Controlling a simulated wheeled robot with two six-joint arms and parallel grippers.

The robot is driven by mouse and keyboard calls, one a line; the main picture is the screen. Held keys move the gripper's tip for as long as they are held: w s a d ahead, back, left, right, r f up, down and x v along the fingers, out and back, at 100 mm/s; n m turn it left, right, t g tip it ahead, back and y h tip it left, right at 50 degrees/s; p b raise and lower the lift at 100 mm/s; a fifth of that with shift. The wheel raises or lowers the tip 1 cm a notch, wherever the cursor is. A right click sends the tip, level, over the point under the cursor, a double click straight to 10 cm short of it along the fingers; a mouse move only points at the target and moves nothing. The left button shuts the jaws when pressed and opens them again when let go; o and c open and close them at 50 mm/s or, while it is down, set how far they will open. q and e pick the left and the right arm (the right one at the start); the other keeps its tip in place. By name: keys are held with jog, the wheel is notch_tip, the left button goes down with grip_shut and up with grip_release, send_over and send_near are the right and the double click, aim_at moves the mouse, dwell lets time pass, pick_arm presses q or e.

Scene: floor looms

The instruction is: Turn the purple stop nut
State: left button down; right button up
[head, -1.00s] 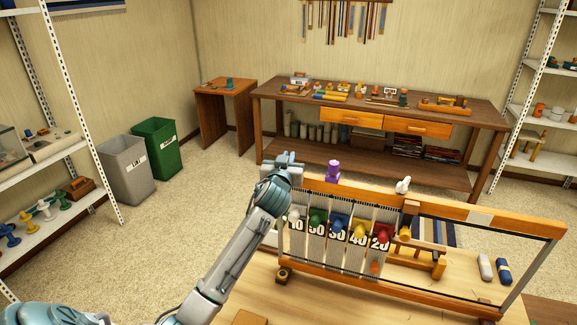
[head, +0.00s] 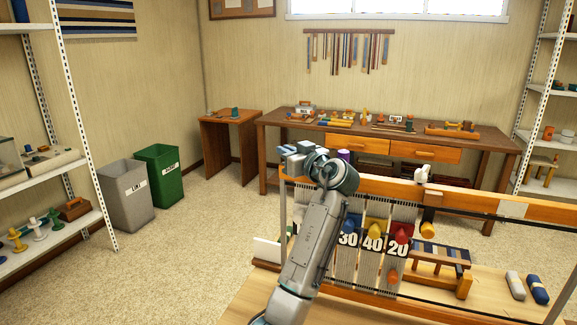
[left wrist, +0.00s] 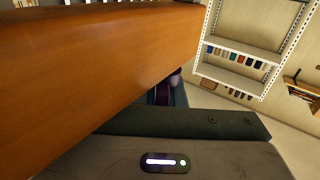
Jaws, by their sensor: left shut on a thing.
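The purple stop nut (head: 344,155) stands on the loom's orange top beam (head: 470,203). Only a small part of it shows past my left wrist in the head view. My left gripper (head: 312,153) is at the beam's left part, with its fingertips mostly hidden by the wrist. In the left wrist view the purple nut (left wrist: 174,80) shows at the dark fingers, close against the beam (left wrist: 90,75). The gripper is shut on it, though the contact itself is largely hidden. My right gripper is not in view.
A white wing-shaped nut (head: 423,173) sits further right on the beam. Two small rolls, one blue (head: 538,289), lie at the right. A workbench (head: 385,133) stands behind, bins at left.

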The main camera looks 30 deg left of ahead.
pick_arm(q)
jog(key=shift+n+g+y+b, duration=0.3)
jog(key=shift+n+g+b, duration=0.2)
jog(key=shift+g+b, duration=0.15)
jog(key=shift+g, duration=0.25)
jog(key=c, duration=1.5)
grip_release()
